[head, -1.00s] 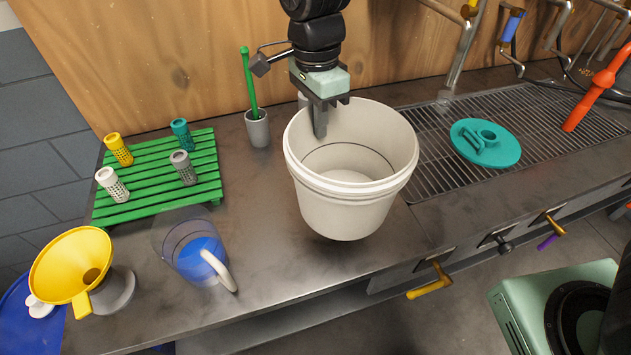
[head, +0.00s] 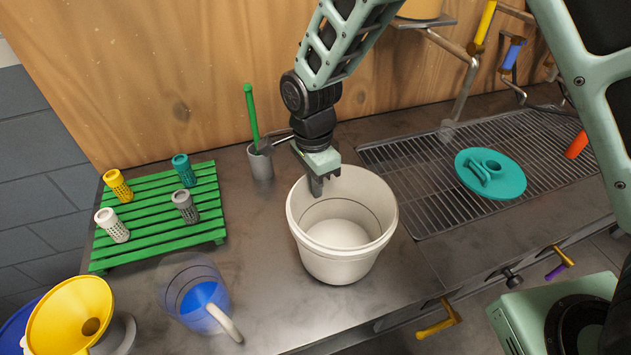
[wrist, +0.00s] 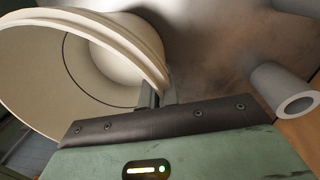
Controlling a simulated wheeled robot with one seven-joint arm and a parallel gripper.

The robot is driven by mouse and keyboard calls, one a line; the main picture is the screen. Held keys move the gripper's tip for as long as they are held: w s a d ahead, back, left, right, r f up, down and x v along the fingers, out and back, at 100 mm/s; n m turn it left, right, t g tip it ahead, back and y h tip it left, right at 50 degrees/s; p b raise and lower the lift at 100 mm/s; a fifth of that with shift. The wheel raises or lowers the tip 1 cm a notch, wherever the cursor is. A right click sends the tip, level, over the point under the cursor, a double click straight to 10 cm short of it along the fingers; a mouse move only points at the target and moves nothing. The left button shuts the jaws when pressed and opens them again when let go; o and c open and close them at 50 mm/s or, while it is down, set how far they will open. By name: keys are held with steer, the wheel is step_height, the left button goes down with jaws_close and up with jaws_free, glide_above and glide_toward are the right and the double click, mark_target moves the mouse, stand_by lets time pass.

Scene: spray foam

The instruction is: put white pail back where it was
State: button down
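The white pail (head: 340,262) is upright and open at the middle of the metal counter, left of the drain grate. Its base looks at or very near the counter top; I cannot tell if it touches. My gripper (head: 318,186) is at the pail's back left rim, one finger inside the wall. In the wrist view the pail (wrist: 110,35) fills the upper left, and its rim passes between my fingers (wrist: 155,97). The gripper looks closed on the rim. The pail is empty inside as far as I see.
A green rack (head: 160,235) with several small cylinders, a blue-filled jug (head: 195,300) and a yellow funnel (head: 70,315) are left. A teal lid (head: 500,182) lies on the grate (head: 430,195).

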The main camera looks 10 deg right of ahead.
steer(key=shift+f, duration=0.15)
steer(key=shift+f, duration=0.2)
steer(key=c, duration=1.7)
jaws_free()
steer(key=shift+r, duration=0.1)
